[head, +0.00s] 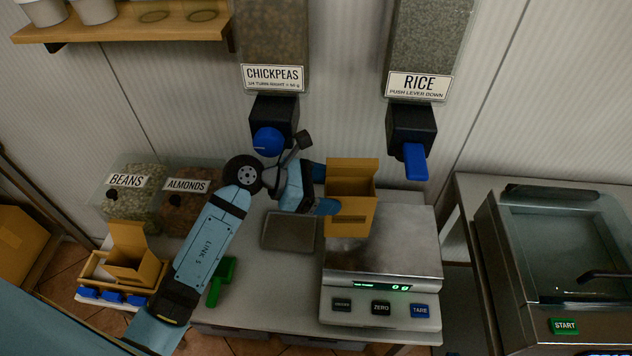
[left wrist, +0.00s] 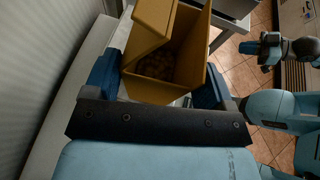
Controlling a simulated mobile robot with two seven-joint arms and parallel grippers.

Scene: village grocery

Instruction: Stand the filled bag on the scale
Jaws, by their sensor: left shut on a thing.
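The bag (head: 350,215) is a tan, open-topped paper bag, upright in the head view over the back left part of the scale's plate. The left wrist view shows small round pieces at the bottom of the bag (left wrist: 185,83). My left gripper (head: 322,190) is shut on the bag from the left, its blue fingers on either side. The scale (head: 400,255) has a metal plate and a lit green display. I cannot tell whether the bag's base touches the plate. My right gripper (left wrist: 268,48) shows at the right of the left wrist view, apart from the bag; its jaws are unclear.
Chickpeas (head: 273,122) and rice (head: 410,135) dispensers hang above the counter. A grey pad (head: 288,231) lies left of the scale, with a green tool (head: 220,282) nearby. A wooden tray (head: 98,270) holds another bag. A machine with a START button (head: 564,326) stands right.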

